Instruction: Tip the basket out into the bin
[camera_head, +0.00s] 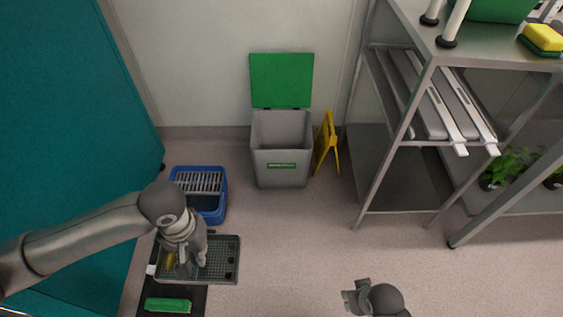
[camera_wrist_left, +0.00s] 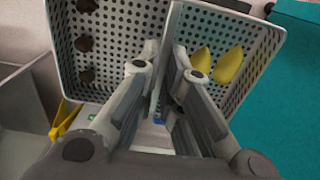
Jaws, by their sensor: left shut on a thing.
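The basket (camera_head: 228,277) is a shallow grey perforated tray at the lower left of the head view. In the left wrist view the basket (camera_wrist_left: 262,92) has dark round lumps on one side and yellow pieces on the other. My left gripper (camera_head: 190,266) is over the basket, its fingers shut on the upright divider or handle across its middle. The basket looks about level. The bin (camera_head: 280,163) is grey with a green lid (camera_head: 281,80) standing open, against the back wall. My right gripper (camera_head: 352,297) is at the bottom edge, apart from everything; its finger gap is unclear.
A blue crate (camera_head: 222,187) with a grey rack stands between basket and bin. A yellow folding sign (camera_head: 327,144) stands right of the bin. A metal shelf (camera_head: 395,170) is at the right, a teal panel (camera_head: 70,130) at the left. Open floor lies in the middle.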

